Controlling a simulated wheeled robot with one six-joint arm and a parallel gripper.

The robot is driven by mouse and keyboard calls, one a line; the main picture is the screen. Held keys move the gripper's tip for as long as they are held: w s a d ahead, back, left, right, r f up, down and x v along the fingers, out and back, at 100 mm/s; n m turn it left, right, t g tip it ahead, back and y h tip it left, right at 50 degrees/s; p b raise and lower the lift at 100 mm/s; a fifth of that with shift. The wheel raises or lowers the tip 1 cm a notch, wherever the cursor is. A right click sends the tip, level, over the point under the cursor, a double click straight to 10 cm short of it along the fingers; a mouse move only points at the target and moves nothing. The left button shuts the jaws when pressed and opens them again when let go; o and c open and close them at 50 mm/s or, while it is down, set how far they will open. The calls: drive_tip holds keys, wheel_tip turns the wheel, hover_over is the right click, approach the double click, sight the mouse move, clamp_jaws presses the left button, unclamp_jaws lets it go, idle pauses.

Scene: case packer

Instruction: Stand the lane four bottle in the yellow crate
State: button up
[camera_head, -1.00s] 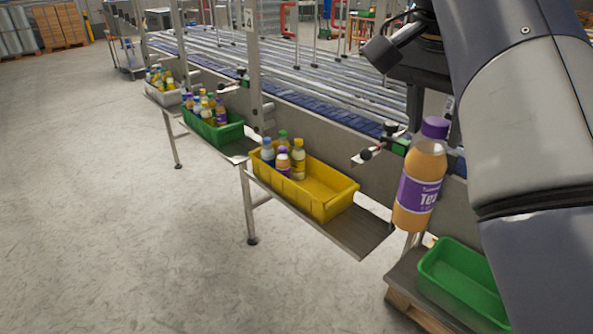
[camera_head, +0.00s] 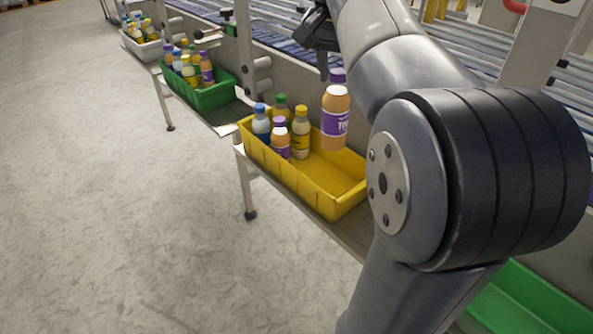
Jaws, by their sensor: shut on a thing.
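An orange bottle with a purple cap and purple label (camera_head: 336,112) hangs upright from my gripper (camera_head: 332,72), which is shut on its cap end. In the picture the bottle overlaps the inside and back wall of the yellow crate (camera_head: 304,185); its base appears above the crate floor, though the exact height is hard to tell. Several bottles stand in the crate's left part: a blue-capped one (camera_head: 261,123), a green-capped one (camera_head: 282,108), a purple-capped one (camera_head: 280,140) and a yellow-capped one (camera_head: 300,134). The crate's right part shows bare floor.
A green crate full of bottles (camera_head: 212,97) and a grey-white crate with bottles (camera_head: 150,50) stand further left on their shelves. Another green crate (camera_head: 530,305) is at lower right, partly behind my arm. The conveyor (camera_head: 285,42) runs behind.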

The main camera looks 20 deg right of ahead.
sight(328, 120)
drive_tip(key=a+x, duration=0.1)
drive_tip(key=x, duration=0.4)
drive_tip(key=s+a+b+x, duration=0.1)
drive_tip(key=x, duration=0.4)
drive_tip(key=s+a+f+x, duration=0.1)
drive_tip(key=x, duration=0.4)
drive_tip(key=shift+b, duration=0.3)
drive_tip(key=shift+f, duration=2.2)
drive_tip(key=shift+f, duration=0.15)
drive_tip(key=o, duration=1)
drive_tip(key=shift+c, duration=0.2)
drive_tip(key=v, duration=1.2)
drive_tip(key=shift+s+d, duration=0.1)
drive_tip(key=shift+d, duration=0.05)
